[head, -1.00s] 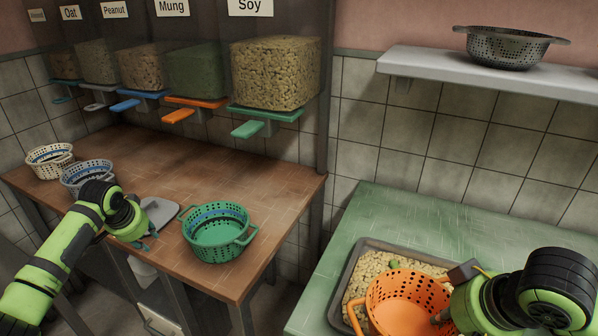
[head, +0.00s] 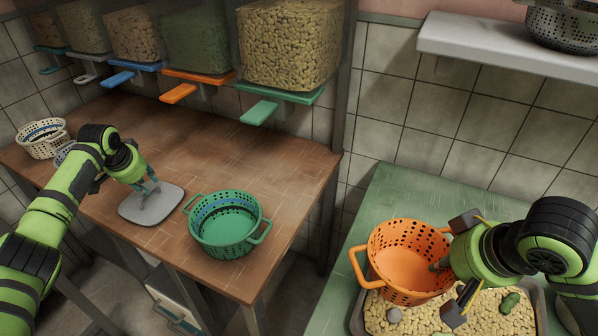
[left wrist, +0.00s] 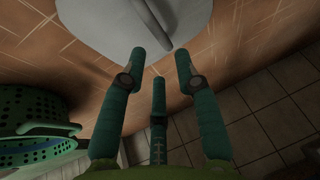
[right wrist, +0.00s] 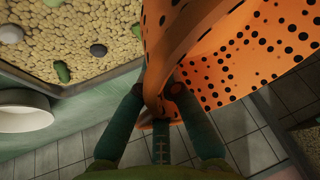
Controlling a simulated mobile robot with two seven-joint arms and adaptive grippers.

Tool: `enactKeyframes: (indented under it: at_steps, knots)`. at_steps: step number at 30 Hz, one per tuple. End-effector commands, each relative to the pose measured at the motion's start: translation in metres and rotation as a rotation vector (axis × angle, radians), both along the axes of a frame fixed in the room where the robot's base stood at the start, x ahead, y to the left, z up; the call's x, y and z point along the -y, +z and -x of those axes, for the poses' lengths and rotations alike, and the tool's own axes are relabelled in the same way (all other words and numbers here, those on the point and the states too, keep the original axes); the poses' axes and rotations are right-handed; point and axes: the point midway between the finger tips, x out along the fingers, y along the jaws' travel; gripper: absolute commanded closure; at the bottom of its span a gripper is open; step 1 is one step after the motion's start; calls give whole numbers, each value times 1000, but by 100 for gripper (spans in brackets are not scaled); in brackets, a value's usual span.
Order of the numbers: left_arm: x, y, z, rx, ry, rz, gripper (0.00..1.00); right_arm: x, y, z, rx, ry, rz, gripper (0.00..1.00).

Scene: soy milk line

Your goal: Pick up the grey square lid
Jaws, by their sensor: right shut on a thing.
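The grey square lid (head: 138,208) lies flat on the brown table near its front edge; it also shows in the left wrist view (left wrist: 110,20). A thin raised handle (left wrist: 152,24) stands on it. My left gripper (head: 150,190) is over the lid in the head view. In the left wrist view my left gripper (left wrist: 160,58) has its fingers apart with nothing between them, just short of the handle. My right gripper (right wrist: 160,92) is shut on the handle of the orange basket (head: 412,245), above the bean tray.
A green basket (head: 228,228) stands just right of the lid. A white basket (head: 42,142) and a mostly hidden grey basket (head: 64,154) are behind my left arm. The bean tray (head: 540,312) sits on the green table (head: 400,195). Bare tabletop lies behind the lid.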

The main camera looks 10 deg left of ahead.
Motion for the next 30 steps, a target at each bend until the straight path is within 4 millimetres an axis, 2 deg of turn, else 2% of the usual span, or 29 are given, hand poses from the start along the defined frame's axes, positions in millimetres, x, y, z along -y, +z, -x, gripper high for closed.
enactKeyframes:
  at_steps: [8,13,24,25,27,30]
  knots:
    - [-5,-24,-12,-1,1,2,68,0,3,0,1,0,0,100]
    - [-7,-41,-19,1,1,3,68,0,-3,0,1,0,0,100]
    - [-8,-46,-21,1,0,0,68,0,-3,0,1,0,0,100]
    - [-8,-46,-21,1,0,0,72,0,-3,0,1,0,0,100]
    - [-8,-46,-21,1,0,0,100,0,-3,0,1,0,0,100]
    - [-8,-46,-21,0,0,0,100,0,-3,0,1,0,0,100]
